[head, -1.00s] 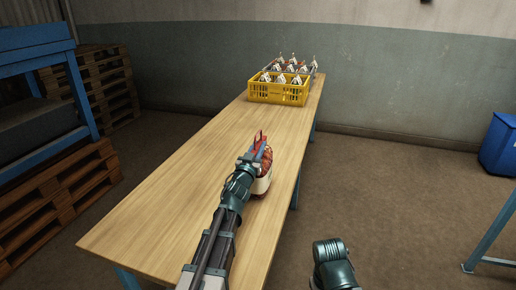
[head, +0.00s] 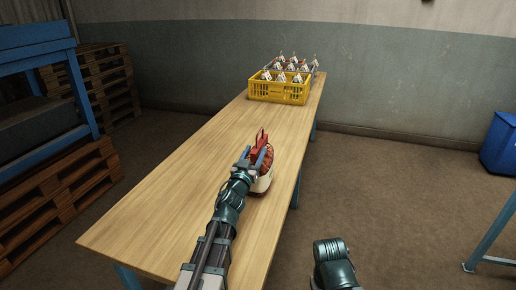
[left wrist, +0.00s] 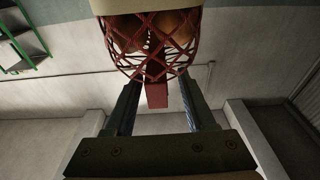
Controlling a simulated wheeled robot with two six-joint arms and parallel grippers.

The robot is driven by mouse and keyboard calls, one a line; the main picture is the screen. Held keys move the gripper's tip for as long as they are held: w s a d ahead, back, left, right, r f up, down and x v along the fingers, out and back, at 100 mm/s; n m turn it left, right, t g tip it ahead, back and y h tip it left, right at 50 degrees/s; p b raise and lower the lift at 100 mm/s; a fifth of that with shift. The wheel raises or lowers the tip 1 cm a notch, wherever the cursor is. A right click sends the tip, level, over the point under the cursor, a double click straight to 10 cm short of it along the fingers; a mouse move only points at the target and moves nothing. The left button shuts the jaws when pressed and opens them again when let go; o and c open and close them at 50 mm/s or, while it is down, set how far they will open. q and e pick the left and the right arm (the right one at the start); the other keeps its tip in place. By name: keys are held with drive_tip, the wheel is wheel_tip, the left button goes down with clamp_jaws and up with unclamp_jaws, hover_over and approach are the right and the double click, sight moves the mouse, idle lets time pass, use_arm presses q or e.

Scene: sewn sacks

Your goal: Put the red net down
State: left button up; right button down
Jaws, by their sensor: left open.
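The red net (head: 265,165) holds brown round goods and has a pale band around its lower part. It stands upright on the wooden table (head: 190,190), near the right edge. Its red top tab sticks up between the fingers of my left gripper (head: 257,154). The fingers are open, one on each side of the tab. In the left wrist view the net (left wrist: 152,45) hangs into the picture from the top, and its red tab (left wrist: 157,95) lies between the spread fingers with gaps on both sides. My right gripper is not in view; only part of my right arm shows.
A yellow crate (head: 262,92) with several pale bags stands at the far end of the table, with a grey crate of similar bags behind it. The tabletop between net and crate is clear. Wooden pallets (head: 60,195) stand left, a blue bin (head: 498,145) right.

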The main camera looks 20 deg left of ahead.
use_arm(q)
drive_tip(key=s, duration=0.5)
drive_tip(key=s+f+b, duration=0.1)
drive_tip(key=s, duration=0.1)
drive_tip(key=shift+s+a+f, duration=0.1)
drive_tip(key=shift+s, duration=0.1)
